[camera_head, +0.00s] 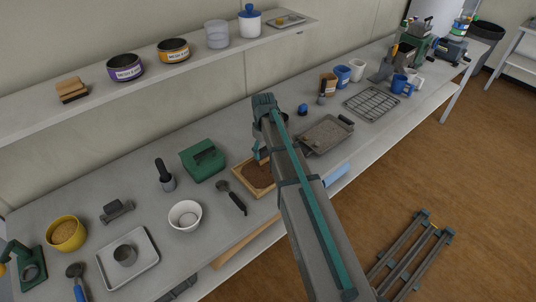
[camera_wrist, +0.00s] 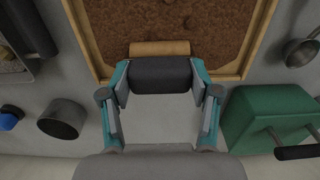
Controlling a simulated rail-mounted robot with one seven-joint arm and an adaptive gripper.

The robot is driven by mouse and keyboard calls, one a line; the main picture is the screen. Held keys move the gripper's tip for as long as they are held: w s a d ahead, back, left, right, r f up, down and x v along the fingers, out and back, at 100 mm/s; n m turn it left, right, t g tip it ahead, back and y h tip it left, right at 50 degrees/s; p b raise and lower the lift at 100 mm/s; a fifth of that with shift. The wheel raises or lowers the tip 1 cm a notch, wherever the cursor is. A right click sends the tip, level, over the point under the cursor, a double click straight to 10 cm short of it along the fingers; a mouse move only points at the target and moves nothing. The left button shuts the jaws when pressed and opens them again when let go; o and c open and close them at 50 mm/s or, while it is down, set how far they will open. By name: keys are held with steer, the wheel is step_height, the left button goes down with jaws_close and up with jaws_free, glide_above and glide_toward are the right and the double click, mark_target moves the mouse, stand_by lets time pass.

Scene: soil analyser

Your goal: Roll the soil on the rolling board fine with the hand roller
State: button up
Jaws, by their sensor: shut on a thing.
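The rolling board (camera_wrist: 262,30) is a shallow wooden-rimmed tray with brown soil (camera_wrist: 165,20) spread in it. In the head view the board (camera_head: 239,172) is on the bench, partly hidden by my arm, and its soil (camera_head: 255,176) shows. The hand roller has a dark handle (camera_wrist: 160,73) and a pale wooden cylinder (camera_wrist: 160,48). My gripper (camera_wrist: 160,79) is shut on the handle at the board's near edge. The wooden cylinder appears over the soil; I cannot tell whether it touches. In the head view my gripper (camera_head: 258,150) is above the board, the roller mostly hidden.
A green box with a handle (camera_head: 203,160) and a dark-handled scoop (camera_head: 231,197) are left of the board. A grey tray of material (camera_head: 325,134) is to its right. A metal cup (camera_wrist: 62,119) is close by. A white bowl (camera_head: 185,215) is farther left.

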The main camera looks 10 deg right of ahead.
steer(key=shift+s+d, duration=0.4)
steer(key=shift+s, duration=0.75)
steer(key=shift+s+d, duration=0.45)
steer(key=shift+s, duration=0.7)
steer(key=shift+s+d, duration=0.4)
steer(key=shift+s, duration=0.75)
step_height(320, 180, up, 8)
steer(key=p, duration=0.4)
steer(key=shift+s+d, duration=0.15)
steer(key=shift+s, duration=0.1)
steer(key=shift+f, duration=0.1)
